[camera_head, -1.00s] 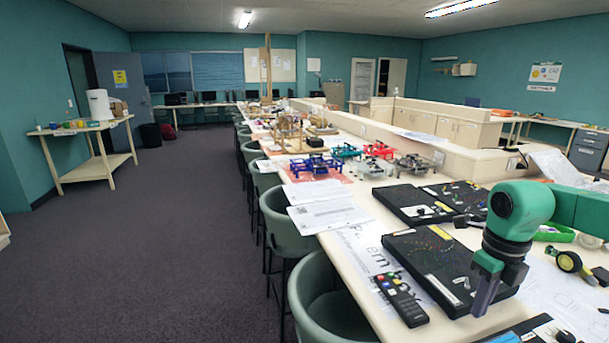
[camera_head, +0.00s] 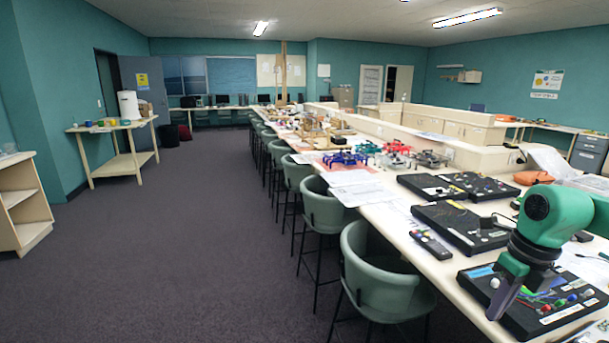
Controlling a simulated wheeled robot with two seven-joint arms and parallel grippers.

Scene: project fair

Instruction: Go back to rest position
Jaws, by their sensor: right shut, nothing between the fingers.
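My right gripper (camera_head: 503,296) comes in from the right on a green and black arm. It points down over the near right part of the long table (camera_head: 445,268). Its fingers are together with nothing between them. A black board with coloured knobs (camera_head: 560,308) lies just behind and beside the fingers, partly hidden by the gripper. I cannot tell whether the fingers touch it. My left gripper does not show.
Green chairs (camera_head: 385,275) line the table's left side. Black boards (camera_head: 462,226), a remote (camera_head: 431,244), papers and small coloured frames (camera_head: 345,158) lie on the table. A side table (camera_head: 118,165) and a shelf (camera_head: 22,205) stand left. The carpet (camera_head: 190,255) between is clear.

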